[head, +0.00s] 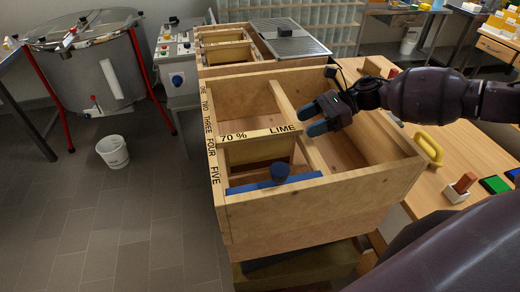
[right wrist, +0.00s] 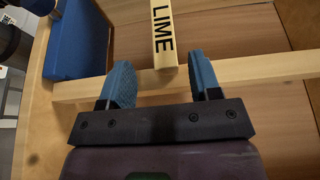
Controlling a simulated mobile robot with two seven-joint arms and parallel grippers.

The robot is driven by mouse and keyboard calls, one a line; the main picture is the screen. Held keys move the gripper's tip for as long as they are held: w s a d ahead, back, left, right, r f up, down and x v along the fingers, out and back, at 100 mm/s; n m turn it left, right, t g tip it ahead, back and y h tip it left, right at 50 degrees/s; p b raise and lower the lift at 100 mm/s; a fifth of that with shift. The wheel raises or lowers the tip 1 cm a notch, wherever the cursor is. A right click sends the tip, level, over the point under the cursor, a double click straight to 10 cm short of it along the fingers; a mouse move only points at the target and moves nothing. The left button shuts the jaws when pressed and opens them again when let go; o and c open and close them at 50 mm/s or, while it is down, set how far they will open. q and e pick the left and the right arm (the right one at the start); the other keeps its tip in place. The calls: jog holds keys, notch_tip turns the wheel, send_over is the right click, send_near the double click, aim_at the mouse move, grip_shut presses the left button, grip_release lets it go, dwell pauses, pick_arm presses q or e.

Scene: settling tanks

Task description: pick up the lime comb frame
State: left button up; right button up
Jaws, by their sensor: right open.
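The lime comb frame (head: 258,134) is a pale wooden bar marked "70 %" and "LIME". It hangs across the left compartment of the wooden box, near the label FOUR, and its lower part is mostly hidden. My right gripper (head: 313,118) is open and empty, just to the right of the bar's LIME end. In the right wrist view the LIME end of the frame (right wrist: 163,35) lies ahead, in line with the gap between the blue fingers (right wrist: 158,85). It appears not to be gripped. My left gripper is not in view.
A blue bar with a dark knob (head: 279,173) sits in the box (head: 320,190) nearer to me; its blue part (right wrist: 78,40) shows in the right wrist view. A wooden divider (head: 313,155) runs beside the frame. The right compartment looks empty. A yellow handle (head: 430,149) is on the right.

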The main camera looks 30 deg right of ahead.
aim_at(290, 128)
jog(key=x, duration=0.1)
jog(key=p+x, duration=0.1)
jog(key=x, duration=0.3)
jog(key=shift+w+r, duration=0.25)
jog(key=shift+r, duration=0.05)
jog(key=shift+a+f, duration=0.25)
jog(key=shift+a, duration=0.15)
grip_shut()
jog(key=shift+w, duration=0.1)
